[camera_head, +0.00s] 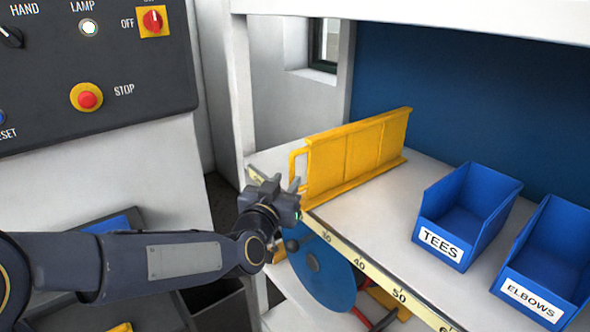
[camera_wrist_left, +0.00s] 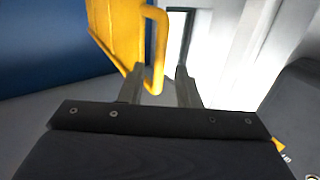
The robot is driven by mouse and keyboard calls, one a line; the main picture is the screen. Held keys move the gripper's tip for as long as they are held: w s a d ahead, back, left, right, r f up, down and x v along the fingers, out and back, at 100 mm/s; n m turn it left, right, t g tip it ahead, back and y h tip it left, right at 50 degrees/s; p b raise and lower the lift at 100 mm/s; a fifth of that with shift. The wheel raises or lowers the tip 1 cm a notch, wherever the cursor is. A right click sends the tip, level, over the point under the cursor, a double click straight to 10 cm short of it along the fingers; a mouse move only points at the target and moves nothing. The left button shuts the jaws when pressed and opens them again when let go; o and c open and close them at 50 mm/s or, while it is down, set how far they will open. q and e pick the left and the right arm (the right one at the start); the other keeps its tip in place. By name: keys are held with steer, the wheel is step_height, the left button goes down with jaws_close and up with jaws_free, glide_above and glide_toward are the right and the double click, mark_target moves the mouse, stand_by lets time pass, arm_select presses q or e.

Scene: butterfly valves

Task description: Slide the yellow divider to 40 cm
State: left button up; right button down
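The yellow divider (camera_head: 345,155) stands upright on the white shelf (camera_head: 375,205), with a loop handle (camera_head: 293,163) at its front end. Its front foot meets the scale strip (camera_head: 375,277) to the left of the 30 mark; the 40 mark is further right along the edge. My left gripper (camera_head: 294,188) is at the shelf's front edge, close to the handle. In the left wrist view the gripper (camera_wrist_left: 160,88) has its fingers apart, with the lower end of the yellow handle (camera_wrist_left: 158,50) showing between the fingertips. Contact is not visible. My right gripper is not in view.
Blue bins marked TEES (camera_head: 465,215) and ELBOWS (camera_head: 550,262) stand on the shelf at the right. The shelf between divider and TEES bin is clear. A control panel (camera_head: 90,70) with a red stop button is at the left. A blue disc (camera_head: 318,270) sits below the shelf.

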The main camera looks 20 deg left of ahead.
mark_target(291, 175)
arm_select(q)
steer(key=shift+w+d+p, duration=0.2)
steer(key=shift+w+p, duration=0.2)
steer(key=shift+w, duration=1.95)
steer(key=shift+c, duration=0.4)
jaws_close()
